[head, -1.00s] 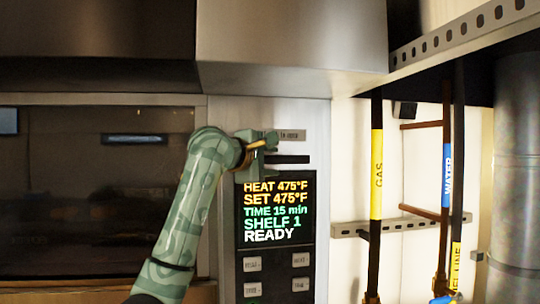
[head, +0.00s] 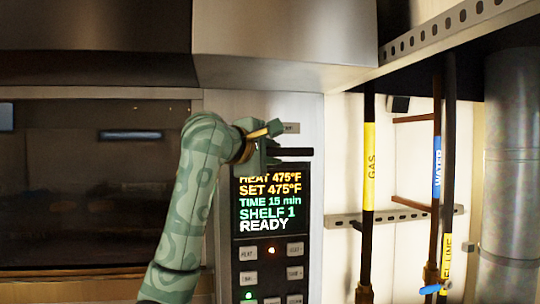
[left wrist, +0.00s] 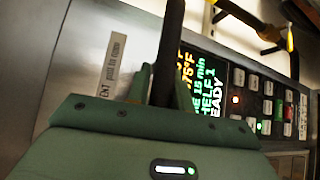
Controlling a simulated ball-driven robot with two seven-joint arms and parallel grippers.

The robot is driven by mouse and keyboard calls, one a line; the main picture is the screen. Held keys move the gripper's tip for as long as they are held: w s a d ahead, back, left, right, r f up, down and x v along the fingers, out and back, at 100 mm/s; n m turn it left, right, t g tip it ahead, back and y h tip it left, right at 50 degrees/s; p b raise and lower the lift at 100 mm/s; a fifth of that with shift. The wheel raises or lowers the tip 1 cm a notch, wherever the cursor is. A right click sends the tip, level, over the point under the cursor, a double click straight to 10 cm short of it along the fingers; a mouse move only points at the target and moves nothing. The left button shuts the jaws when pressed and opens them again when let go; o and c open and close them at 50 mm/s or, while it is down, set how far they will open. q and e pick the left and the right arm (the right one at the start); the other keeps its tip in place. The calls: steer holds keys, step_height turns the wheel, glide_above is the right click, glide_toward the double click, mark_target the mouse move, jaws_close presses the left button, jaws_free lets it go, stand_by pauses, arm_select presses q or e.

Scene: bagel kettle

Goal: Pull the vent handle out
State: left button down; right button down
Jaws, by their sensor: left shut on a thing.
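The vent handle is a dark bar on the oven's control panel, below a small printed label. In the head view the vent handle (head: 296,152) sticks out to the right of my left gripper (head: 273,145). In the left wrist view the dark handle (left wrist: 168,55) runs up from between the fingers of my left gripper (left wrist: 160,88). The gripper is shut on it, and its fingers hide the gripped part. The label (left wrist: 112,66) is beside the handle in the wrist view. My right gripper is not in view.
The lit display (head: 270,205) and several buttons (head: 248,254) are below the handle. A dark oven window (head: 80,190) is at the left, under a steel hood (head: 285,40). Gas (head: 370,160) and water (head: 437,165) pipes stand at the right.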

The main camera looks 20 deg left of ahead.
arm_select(q)
steer(key=shift+s+d+f, duration=0.15)
steer(key=shift+s+d, duration=0.1)
steer(key=shift+w+a, duration=0.1)
steer(key=shift+a, duration=0.05)
steer(key=shift+f, duration=0.1)
steer(key=c, duration=1.3)
jaws_free()
steer(key=shift+a, duration=0.1)
steer(key=s+a+r+b, duration=0.2)
steer(key=s+b, duration=0.3)
steer(key=s, duration=1.1)
steer(key=shift+a+r, duration=0.15)
steer(key=shift+r, duration=0.1)
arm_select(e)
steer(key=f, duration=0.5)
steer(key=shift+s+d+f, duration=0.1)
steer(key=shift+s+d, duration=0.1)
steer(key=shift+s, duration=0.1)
